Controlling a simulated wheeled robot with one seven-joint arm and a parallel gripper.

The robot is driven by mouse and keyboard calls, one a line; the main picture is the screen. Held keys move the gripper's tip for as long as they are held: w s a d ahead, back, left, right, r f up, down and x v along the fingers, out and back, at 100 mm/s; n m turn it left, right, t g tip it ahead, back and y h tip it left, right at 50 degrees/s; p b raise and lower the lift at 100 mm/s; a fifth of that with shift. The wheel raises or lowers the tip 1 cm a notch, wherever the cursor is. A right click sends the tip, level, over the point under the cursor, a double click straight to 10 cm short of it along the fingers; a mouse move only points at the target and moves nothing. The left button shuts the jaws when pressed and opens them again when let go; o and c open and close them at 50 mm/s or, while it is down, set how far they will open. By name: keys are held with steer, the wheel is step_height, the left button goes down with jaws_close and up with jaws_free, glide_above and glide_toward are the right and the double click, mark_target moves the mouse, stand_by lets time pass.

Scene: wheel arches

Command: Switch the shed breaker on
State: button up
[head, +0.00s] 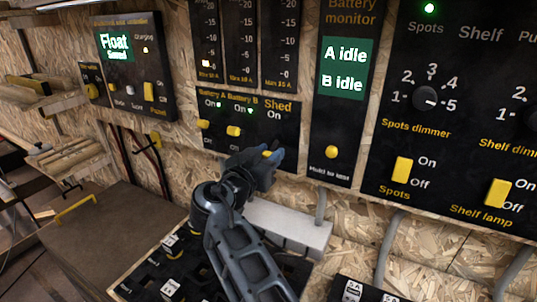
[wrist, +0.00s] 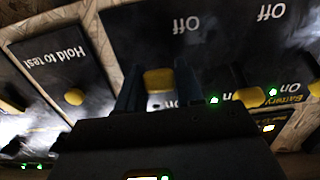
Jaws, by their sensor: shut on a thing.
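The breaker panel (head: 285,112) has levers marked Battery A, Battery B and Shed. The yellow Shed lever (head: 267,153) is mostly hidden by my gripper (head: 271,155) in the head view. In the wrist view, which is upside down, the Shed lever (wrist: 158,79) sits between my two fingers. My gripper is shut on it. It sits lower than the Battery A lever (head: 203,124) and Battery B lever (head: 233,131), towards the Off end. Green lights glow by both battery levers; I see none lit for Shed.
The battery monitor (head: 316,110) with its yellow button (head: 331,152) is just right of my gripper. Further right is the spots and shelf lamp panel (head: 440,150). A pale grey box (head: 300,230) is on the wall below, with conduits nearby.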

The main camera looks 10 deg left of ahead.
mark_target(274, 144)
steer(key=shift+s+r+g+y+p, duration=0.1)
steer(key=shift+r+g+y+p, duration=0.3)
steer(key=shift+r+g+p, duration=0.6)
steer(key=g+p, duration=0.1)
steer(key=r+g+p, duration=0.1)
steer(key=p, duration=0.1)
steer(key=shift+g+y, duration=0.4)
steer(key=shift+r+g+y+p, duration=0.35)
steer(key=shift+g+y+p, duration=0.05)
steer(key=shift+g+p, duration=0.6)
steer(key=shift+w+r+g+y+p, duration=0.25)
steer(key=shift+w+g+y+p, duration=0.15)
steer(key=shift+g+p, duration=0.5)
steer(key=shift+d+g, duration=0.1)
steer(key=shift+g, duration=0.2)
steer(key=o, duration=1)
steer(key=shift+c, duration=0.2)
steer(key=shift+s+r, duration=0.1)
steer(key=b+v, duration=0.1)
steer(key=v, duration=0.6)
steer(key=shift+s+r, duration=0.15)
steer(key=shift+r, duration=0.05)
